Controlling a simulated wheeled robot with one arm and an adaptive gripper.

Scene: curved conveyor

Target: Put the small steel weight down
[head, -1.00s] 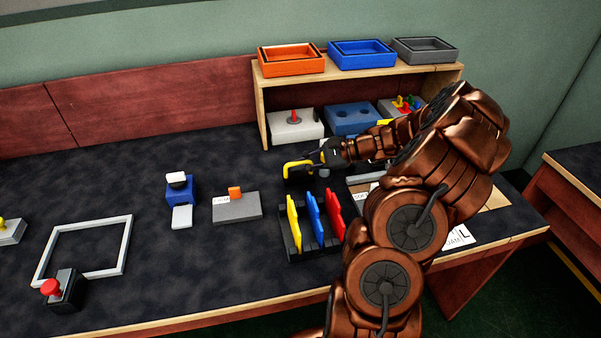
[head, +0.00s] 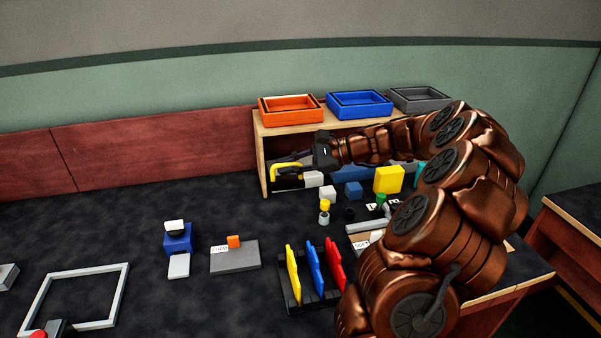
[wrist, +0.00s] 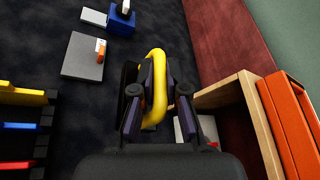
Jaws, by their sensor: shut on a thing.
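My gripper (head: 288,164) is in front of the left end of the wooden shelf, raised above the dark table. It is shut on a yellow loop-shaped piece (wrist: 155,75), which stands between the fingers in the wrist view; part of it also shows in the head view (head: 287,172). The fingers hide part of this piece. I cannot make out a steel weight for certain in either view.
The shelf (head: 259,160) bears orange (head: 290,118), blue (head: 360,112) and grey trays. Several blocks stand before it. A black rack (head: 290,300) holds yellow, blue and red plates.

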